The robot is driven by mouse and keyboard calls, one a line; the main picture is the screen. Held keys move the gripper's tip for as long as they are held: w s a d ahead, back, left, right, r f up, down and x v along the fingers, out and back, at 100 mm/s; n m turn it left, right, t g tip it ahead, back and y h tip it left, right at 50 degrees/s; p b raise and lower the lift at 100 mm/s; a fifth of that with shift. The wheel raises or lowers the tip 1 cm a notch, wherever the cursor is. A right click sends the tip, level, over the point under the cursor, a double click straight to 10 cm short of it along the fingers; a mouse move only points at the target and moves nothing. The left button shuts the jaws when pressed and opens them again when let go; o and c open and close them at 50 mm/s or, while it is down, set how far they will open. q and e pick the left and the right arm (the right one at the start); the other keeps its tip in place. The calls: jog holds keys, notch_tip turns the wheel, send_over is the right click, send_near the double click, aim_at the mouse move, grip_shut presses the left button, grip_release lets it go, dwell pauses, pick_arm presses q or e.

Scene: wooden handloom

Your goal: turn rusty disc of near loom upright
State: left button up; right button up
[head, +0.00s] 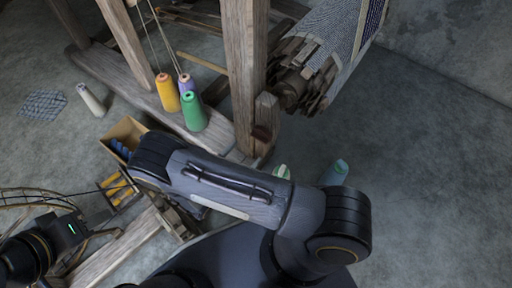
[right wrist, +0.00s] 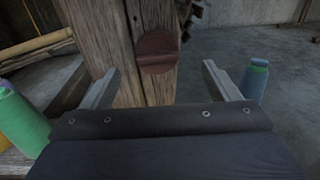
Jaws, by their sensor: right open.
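The rusty disc (right wrist: 156,52) is on the face of a weathered wooden post (right wrist: 118,45) in the right wrist view. It is reddish brown with a darker raised bar across it. In the head view the disc (head: 262,132) is a small rust-brown patch low on the near loom post. My right gripper (right wrist: 161,67) is open and empty, its fingers to either side below the disc, apart from it. My right arm hides that gripper in the head view. Dark parts of my left arm show at the lower left of the head view; its fingers cannot be made out.
Yellow (head: 167,93) and green (head: 193,111) thread cones stand on the loom's base beam. A blue-green cone (head: 334,172) stands on the floor right of the post. A wooden box (head: 125,132) lies left of my right arm.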

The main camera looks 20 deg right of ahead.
aim_at(258, 139)
jog(key=shift+n+t, duration=0.4)
jog(key=x, duration=0.2)
jog(key=f+b+x, duration=0.1)
jog(key=x, duration=0.2)
jog(key=b+x, duration=0.1)
jog(key=x, duration=0.1)
jog(key=shift+w+d+f, duration=0.15)
jog(key=shift+w+d, duration=0.1)
jog(key=c, duration=0.9)
jog(key=shift+o, duration=0.2)
